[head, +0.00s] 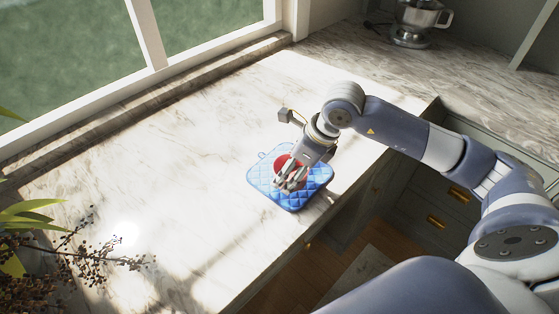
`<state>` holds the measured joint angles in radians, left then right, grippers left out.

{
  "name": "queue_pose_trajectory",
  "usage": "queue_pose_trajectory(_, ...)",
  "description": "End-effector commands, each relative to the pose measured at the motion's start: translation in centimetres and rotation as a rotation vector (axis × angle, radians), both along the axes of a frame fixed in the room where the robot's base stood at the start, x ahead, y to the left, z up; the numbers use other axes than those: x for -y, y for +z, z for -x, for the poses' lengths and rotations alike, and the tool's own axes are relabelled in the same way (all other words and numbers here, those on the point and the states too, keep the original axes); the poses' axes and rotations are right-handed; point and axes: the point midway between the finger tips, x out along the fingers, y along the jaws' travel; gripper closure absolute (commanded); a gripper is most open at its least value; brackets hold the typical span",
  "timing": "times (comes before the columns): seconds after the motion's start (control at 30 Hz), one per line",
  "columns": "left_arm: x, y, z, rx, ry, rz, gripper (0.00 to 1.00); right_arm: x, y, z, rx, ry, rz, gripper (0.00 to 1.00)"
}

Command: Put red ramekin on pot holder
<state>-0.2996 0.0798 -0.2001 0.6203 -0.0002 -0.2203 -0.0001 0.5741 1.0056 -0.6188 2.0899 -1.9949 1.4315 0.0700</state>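A blue quilted pot holder (299,202) lies flat on the marble counter near the middle of the head view. A red ramekin (283,161) is at the pot holder, over its upper middle part. My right gripper (288,187) reaches down from the upper right, its fingers at the ramekin and covering part of it. I cannot tell whether the fingers grip the ramekin or whether its base touches the pot holder. My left gripper is not in the head view.
The marble counter (190,185) is clear around the pot holder. A window runs along its back edge. A plant (40,260) with dark berries stands at the lower left. A stand mixer (412,22) is at the top right. Drawers with brass handles lie below the right counter.

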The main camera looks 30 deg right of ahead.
Motion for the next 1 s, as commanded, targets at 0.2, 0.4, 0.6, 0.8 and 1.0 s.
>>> queue_pose_trajectory(0.2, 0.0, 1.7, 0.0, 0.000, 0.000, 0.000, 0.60, -0.6, 0.0, -3.6, 0.001, -0.002, -0.002, 0.59)
queue_pose_trajectory(0.4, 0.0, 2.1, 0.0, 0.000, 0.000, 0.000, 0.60, -0.8, -0.6, -4.5, -0.001, 0.000, 0.000, 0.59)
queue_pose_trajectory(0.6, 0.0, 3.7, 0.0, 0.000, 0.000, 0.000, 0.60, -0.8, -3.1, -4.5, -0.003, -0.001, -0.001, 0.59)
queue_pose_trajectory(0.8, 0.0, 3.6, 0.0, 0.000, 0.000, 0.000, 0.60, -0.7, -3.9, -4.6, 0.003, 0.000, 0.000, 0.59)
queue_pose_trajectory(1.0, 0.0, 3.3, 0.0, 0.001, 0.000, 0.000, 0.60, -0.8, -4.2, -4.5, 0.001, 0.000, 0.000, 0.59)
